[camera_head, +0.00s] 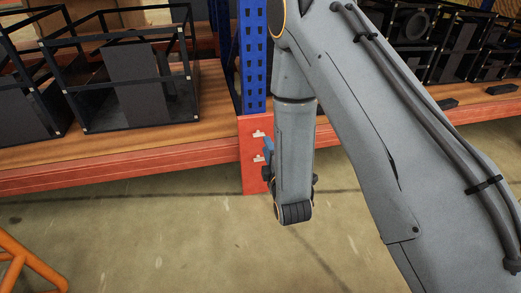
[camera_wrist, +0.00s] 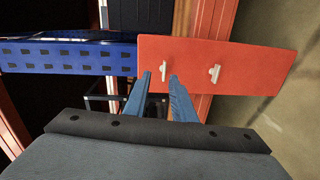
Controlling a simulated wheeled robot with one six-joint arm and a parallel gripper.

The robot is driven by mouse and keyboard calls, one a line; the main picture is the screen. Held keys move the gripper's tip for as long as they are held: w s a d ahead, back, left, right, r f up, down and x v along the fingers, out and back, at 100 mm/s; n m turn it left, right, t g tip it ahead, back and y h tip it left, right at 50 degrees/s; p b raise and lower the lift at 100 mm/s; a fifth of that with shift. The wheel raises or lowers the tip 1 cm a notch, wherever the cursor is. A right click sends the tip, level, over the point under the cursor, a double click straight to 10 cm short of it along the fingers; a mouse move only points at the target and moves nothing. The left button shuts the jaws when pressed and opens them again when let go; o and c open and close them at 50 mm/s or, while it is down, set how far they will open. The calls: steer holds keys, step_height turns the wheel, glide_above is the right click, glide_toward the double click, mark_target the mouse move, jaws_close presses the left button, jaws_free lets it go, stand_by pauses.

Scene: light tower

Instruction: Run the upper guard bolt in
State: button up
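The red guard plate (camera_head: 250,180) is at the foot of the blue rack post in the head view. It also shows in the wrist view (camera_wrist: 255,70). It carries two pale bolts: the upper guard bolt (camera_head: 258,134), which is the left one in the wrist view (camera_wrist: 164,75), and the lower guard bolt (camera_head: 257,158), the right one there (camera_wrist: 214,74). My gripper (camera_wrist: 160,76) has two blue fingers set apart, with nothing between them that I see gripped. In the wrist view the upper bolt appears between the fingertips, closer to the right one; contact cannot be told.
The blue rack post (camera_head: 252,60) rises above the plate. An orange beam (camera_head: 100,175) edges a wooden shelf (camera_head: 210,100) with black framed units (camera_head: 130,75). An orange rail (camera_head: 25,265) stands at lower left. The concrete floor in front is mostly clear.

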mark_target(260, 136)
steer(key=shift+n+t+y, duration=0.3)
steer(key=shift+n+t, duration=0.1)
steer(key=shift+n, duration=0.1)
steer(key=b+x, duration=0.1)
steer(key=x, duration=0.1)
steer(key=f+b+x, duration=0.1)
steer(key=b+x, duration=0.1)
steer(key=x, duration=0.1)
steer(key=b+x, duration=0.1)
steer(key=x, duration=0.1)
steer(key=shift+w+a+f, duration=0.25)
steer(key=shift+a+f, duration=0.1)
steer(key=shift+a, duration=0.15)
jaws_close()
